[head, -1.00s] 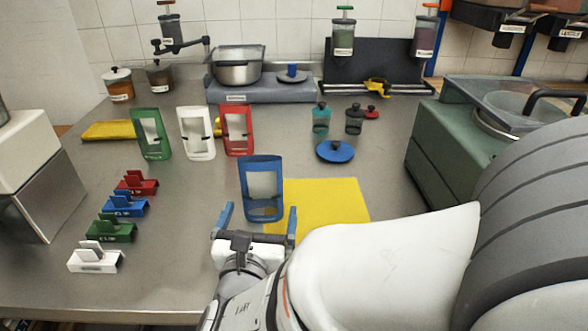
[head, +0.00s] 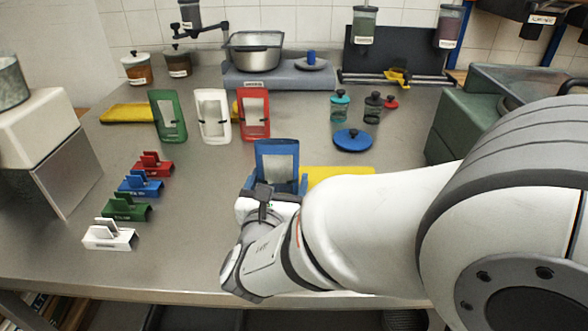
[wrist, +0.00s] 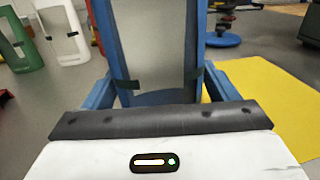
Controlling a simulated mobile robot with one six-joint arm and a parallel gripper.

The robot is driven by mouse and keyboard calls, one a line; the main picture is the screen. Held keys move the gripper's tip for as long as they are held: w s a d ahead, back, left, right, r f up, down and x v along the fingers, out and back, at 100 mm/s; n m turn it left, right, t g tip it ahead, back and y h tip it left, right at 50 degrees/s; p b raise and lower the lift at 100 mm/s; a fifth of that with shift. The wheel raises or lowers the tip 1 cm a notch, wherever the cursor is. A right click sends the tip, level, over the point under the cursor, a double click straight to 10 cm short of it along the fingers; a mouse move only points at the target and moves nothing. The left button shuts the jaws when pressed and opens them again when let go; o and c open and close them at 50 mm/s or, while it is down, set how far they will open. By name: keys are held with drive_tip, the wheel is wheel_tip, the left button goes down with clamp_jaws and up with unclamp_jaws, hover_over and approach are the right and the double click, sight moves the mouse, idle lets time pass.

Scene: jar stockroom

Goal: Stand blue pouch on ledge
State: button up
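The blue pouch (head: 278,160), a blue frame with a pale window, stands upright at the near-left edge of the yellow mat (head: 340,172). My gripper (head: 277,183) is low at its near side, fingers apart, one on each side of the pouch. In the wrist view the pouch (wrist: 155,45) fills the space between the blue fingers (wrist: 160,80); whether they touch it is unclear. A raised grey ledge (head: 240,79) runs along the back, bearing a pot and a dark disc with a blue knob.
Green (head: 168,128), white (head: 203,135) and red (head: 245,135) pouches stand in a row behind. Small coloured stands (head: 124,208) line the left. A blue lid (head: 352,140) and small jars (head: 340,106) stand right of centre. Open counter lies between.

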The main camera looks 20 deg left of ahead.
drive_tip(key=c, duration=0.7)
